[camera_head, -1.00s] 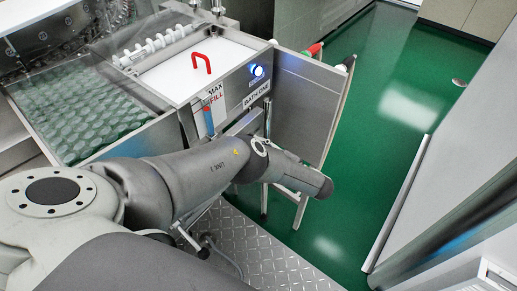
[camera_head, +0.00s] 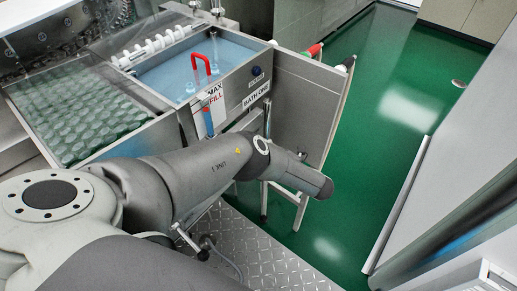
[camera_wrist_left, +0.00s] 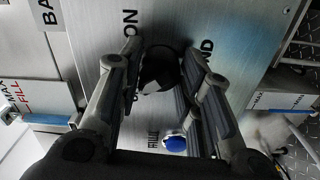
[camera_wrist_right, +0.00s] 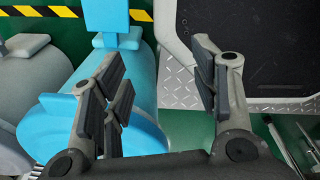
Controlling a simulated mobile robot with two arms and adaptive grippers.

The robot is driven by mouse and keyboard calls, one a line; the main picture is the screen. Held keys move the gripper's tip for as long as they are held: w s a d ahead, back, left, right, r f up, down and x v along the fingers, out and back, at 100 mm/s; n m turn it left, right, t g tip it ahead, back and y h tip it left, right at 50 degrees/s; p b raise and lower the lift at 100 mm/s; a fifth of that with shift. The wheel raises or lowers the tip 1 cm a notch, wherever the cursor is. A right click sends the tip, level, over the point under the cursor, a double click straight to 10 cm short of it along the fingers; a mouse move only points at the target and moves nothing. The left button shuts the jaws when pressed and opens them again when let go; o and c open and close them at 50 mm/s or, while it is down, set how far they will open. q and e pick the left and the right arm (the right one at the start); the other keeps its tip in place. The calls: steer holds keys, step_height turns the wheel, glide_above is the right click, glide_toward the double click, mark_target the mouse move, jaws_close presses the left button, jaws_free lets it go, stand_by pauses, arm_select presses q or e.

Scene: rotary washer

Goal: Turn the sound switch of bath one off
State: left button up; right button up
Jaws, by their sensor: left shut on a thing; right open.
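In the left wrist view my left gripper (camera_wrist_left: 160,58) has its two fingers closed around a black knob (camera_wrist_left: 157,72) on a brushed metal panel (camera_wrist_left: 100,14). Lettering ending in "ON" and "ND" shows beside the fingers, which partly hide it and the knob. In the head view the bath labelled BATH ONE (camera_head: 256,97) holds clear blue liquid, and the round indicator (camera_head: 256,71) on its front is dark. My left gripper is hidden in the head view. In the right wrist view my right gripper (camera_wrist_right: 160,68) is open and empty.
A blue button (camera_wrist_left: 174,143) labelled FILL sits on the panel near the left gripper. Glass-like pieces fill the neighbouring bath (camera_head: 70,110). A light blue object (camera_wrist_right: 103,15) is near the right gripper. Green floor (camera_head: 375,100) is clear.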

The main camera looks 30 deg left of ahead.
arm_select(q)
steer(key=shift+n, duration=0.6)
steer(key=o, duration=1)
steer(key=shift+o, duration=0.2)
steer(key=shift+d, duration=0.15)
steer(key=d, duration=0.7)
steer(key=shift+s+d, duration=0.15)
steer(key=shift+s, duration=0.1)
